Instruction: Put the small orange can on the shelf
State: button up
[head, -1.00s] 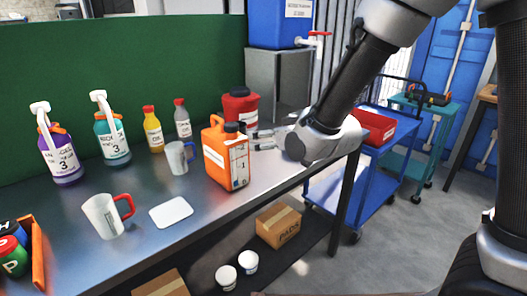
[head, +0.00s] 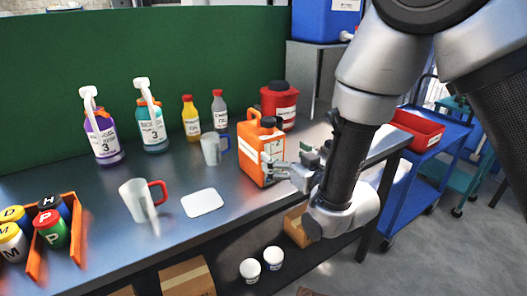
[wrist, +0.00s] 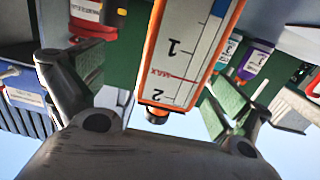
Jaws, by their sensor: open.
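The small orange can (head: 257,150) stands upright on the metal bench, with a white label panel and a dark cap. My gripper (head: 288,169) is open at the can's right side, one finger overlapping the can's lower right edge in the head view. In the wrist view, which looks upside down, the can (wrist: 187,50) with its measuring scale shows between the two spread fingers (wrist: 158,92). I cannot tell whether a finger touches it. A dark lower shelf (head: 228,268) runs under the bench.
A red can (head: 279,108) stands close behind the orange one. A grey mug (head: 211,149), a red-handled mug (head: 137,203) and a white pad (head: 202,202) lie to the left. Cartons (head: 187,278) and white tubs (head: 250,269) occupy the lower shelf. A blue cart (head: 440,150) stands right.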

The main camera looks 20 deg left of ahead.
jog(key=shift+s+a+f+y, duration=0.15)
jog(key=shift+s+a+f, duration=0.15)
jog(key=shift+s, duration=0.15)
jog(key=shift+s+a+f+y, duration=0.2)
jog(key=shift+s+a, duration=0.1)
jog(key=shift+s, duration=0.1)
jog(key=x, duration=0.5)
jog(key=f+x, duration=0.1)
jog(key=x, duration=0.1)
jog(key=shift+w+a, duration=0.1)
jog(key=shift+w, duration=0.25)
jog(key=c, duration=1.5)
jog(key=shift+r, duration=0.1)
jog(key=shift+c, duration=0.6)
jog(key=shift+r, duration=0.1)
